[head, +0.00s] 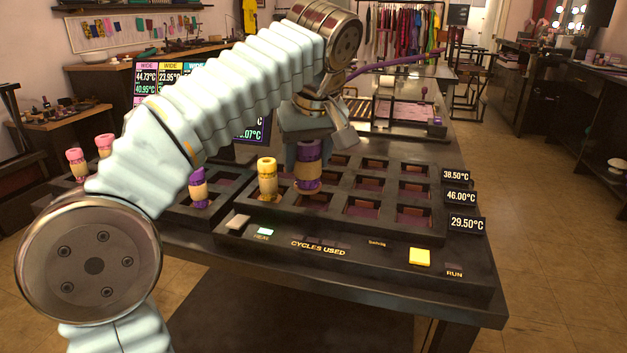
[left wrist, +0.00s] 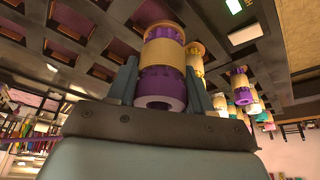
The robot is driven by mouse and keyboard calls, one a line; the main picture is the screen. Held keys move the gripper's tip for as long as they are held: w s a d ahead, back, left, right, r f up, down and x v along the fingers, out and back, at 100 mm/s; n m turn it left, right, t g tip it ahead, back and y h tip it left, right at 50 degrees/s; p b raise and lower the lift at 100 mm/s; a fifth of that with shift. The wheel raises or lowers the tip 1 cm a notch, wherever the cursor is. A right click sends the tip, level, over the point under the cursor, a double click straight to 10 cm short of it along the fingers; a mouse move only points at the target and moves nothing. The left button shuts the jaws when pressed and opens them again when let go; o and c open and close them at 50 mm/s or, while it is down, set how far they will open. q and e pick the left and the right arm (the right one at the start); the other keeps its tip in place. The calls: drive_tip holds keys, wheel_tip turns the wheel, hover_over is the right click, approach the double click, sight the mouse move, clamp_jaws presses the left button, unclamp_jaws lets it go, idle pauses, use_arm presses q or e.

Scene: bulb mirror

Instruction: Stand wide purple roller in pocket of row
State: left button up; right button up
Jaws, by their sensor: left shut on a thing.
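My left gripper (head: 308,143) is shut on the wide purple roller (head: 309,173), which has a tan band around its middle. It holds the roller upright over the front left part of the pocket row block (head: 335,216). The roller's lower end is at a pocket there; I cannot tell how far it is in. In the left wrist view the purple roller (left wrist: 161,83) sits between the two fingers of the gripper (left wrist: 163,75). My right gripper is not in view.
A yellow roller (head: 267,178) stands just left of the held one. A slimmer purple roller (head: 198,188) and pink rollers (head: 76,163) stand further left. Empty pockets (head: 414,214) lie to the right, beside temperature displays (head: 460,197). A yellow button (head: 419,257) is in front.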

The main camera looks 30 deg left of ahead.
sight(313, 179)
use_arm(q)
drive_tip(key=f, duration=0.1)
drive_tip(key=w+f, duration=0.1)
drive_tip(key=f+b, duration=0.1)
drive_tip(key=f, duration=0.1)
drive_tip(key=shift+w+d, duration=0.15)
drive_tip(key=shift+w, duration=0.2)
drive_tip(key=shift+f, duration=0.5)
drive_tip(key=shift+f, duration=0.2)
drive_tip(key=o, duration=1.1)
drive_tip(key=shift+o, duration=0.2)
